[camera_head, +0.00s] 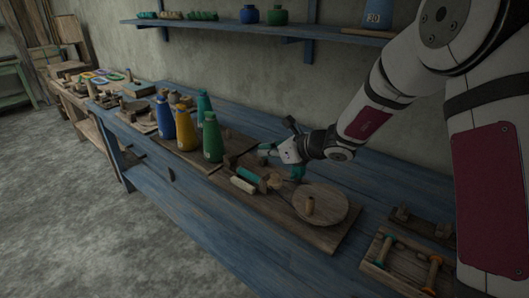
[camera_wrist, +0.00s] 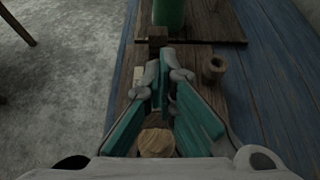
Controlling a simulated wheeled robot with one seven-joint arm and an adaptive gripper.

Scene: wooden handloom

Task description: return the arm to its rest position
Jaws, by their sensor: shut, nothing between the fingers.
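My gripper (camera_head: 280,152) is at the end of my white arm, low over the wooden board (camera_head: 327,239) on the blue workbench. In the wrist view my gripper (camera_wrist: 165,85) shows its two teal-padded fingers with their tips close together and nothing held. Below it on the board is a winder with a teal spool (camera_head: 248,175) and a round wooden disc (camera_head: 322,203). In the wrist view a round wooden end (camera_wrist: 156,143) shows between the fingers. Whether the fingers touch anything below is hard to tell.
Green, blue and yellow cone-shaped bobbins (camera_head: 212,138) stand left of my gripper. A wooden rack with small spools (camera_head: 400,262) lies at the front right. A blue shelf (camera_head: 270,27) runs along the wall above. The grey floor (camera_head: 100,220) at the left is clear.

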